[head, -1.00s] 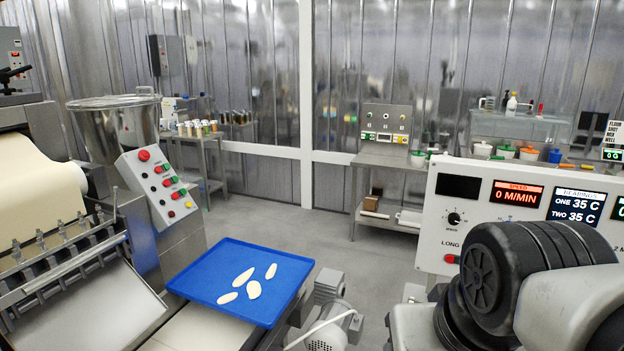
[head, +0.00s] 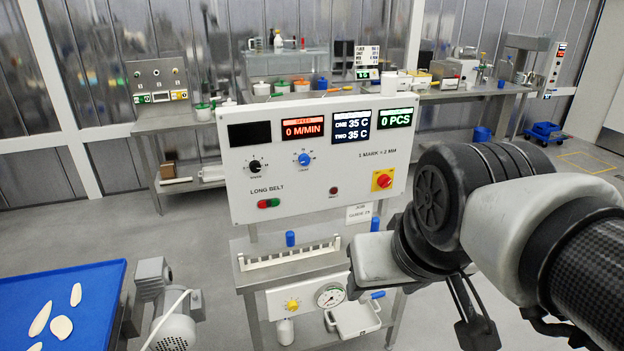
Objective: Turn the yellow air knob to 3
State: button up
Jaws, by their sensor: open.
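The yellow air knob (head: 292,304) is a small round knob on the left of the low white panel, under the slotted rail. Its scale is too small to read, so I cannot tell its setting. A round pressure gauge (head: 330,295) sits just right of it. My arm covers the panel's right side.
A white control box (head: 345,179) with displays, dials and a red-yellow switch stands above the low panel. A steel shelf with a slotted rail (head: 290,257) lies between them. A blue tray (head: 85,290) and a grey motor (head: 170,320) are at left. Open floor lies behind.

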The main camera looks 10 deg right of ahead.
aim_at(292, 306)
jog(key=u, duration=0.3)
jog(key=k+l+u, duration=0.1)
jog(key=k, duration=0.15)
jog(key=i+j+u, duration=0.4)
jog(key=i+j, duration=0.3)
jog(key=i+l, duration=0.15)
jog(key=k+j, duration=0.1)
jog(key=j, duration=0.1)
